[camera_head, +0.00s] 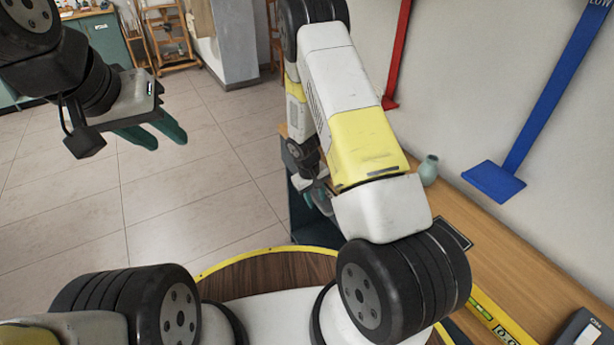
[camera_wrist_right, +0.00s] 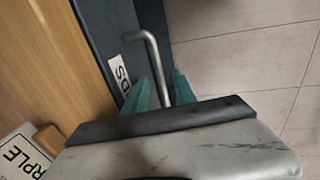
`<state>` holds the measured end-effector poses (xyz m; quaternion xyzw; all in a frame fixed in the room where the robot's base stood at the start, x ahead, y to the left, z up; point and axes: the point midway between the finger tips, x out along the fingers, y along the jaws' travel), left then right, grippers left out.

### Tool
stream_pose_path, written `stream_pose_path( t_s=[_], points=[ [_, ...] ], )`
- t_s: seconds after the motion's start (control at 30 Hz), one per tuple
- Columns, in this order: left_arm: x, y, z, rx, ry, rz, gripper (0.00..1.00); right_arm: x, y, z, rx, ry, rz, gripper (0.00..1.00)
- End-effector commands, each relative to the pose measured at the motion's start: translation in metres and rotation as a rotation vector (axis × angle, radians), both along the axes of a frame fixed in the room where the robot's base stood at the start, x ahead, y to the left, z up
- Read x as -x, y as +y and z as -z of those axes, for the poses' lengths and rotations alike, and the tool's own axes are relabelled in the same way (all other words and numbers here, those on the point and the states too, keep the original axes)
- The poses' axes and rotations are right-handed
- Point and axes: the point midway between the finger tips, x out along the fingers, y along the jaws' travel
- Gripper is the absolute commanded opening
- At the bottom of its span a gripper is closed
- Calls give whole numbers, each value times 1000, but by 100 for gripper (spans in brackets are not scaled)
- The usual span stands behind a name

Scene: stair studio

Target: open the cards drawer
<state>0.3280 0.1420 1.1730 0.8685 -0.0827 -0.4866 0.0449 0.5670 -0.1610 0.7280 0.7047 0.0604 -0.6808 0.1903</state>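My right gripper (camera_wrist_right: 166,88) has its two teal fingers close on either side of a bent grey metal handle (camera_wrist_right: 152,48) in the right wrist view. The handle stands out from a dark blue-grey drawer front (camera_wrist_right: 104,40). In the head view the right gripper (camera_head: 320,197) is by the dark unit (camera_head: 300,213) under the bench, mostly behind my arm. My left gripper (camera_head: 156,132) hangs open and empty over the floor.
The wooden bench top (camera_head: 468,222) runs along the wall, with a small teal vase (camera_head: 428,169) on it. A blue bracket (camera_head: 495,182) and a red one (camera_head: 397,62) stand along the wall. A "PURPLE" label (camera_wrist_right: 22,156) shows on the bench. The tiled floor (camera_head: 190,205) is clear.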

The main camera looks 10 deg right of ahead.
Motion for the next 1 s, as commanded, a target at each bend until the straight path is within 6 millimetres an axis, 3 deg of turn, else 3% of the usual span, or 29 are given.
stream_pose_path(
  t_s=[0.03,0.2,1.0],
  points=[
    [0,0,0,0,0,0,36,0,0,0,0,0,0,32],
    [0,0,0,0,0,0,36,0,0,0,0,0,0,0],
    [0,0,0,0,0,0,36,0,0,-1,0,1,0,0]
  ],
)
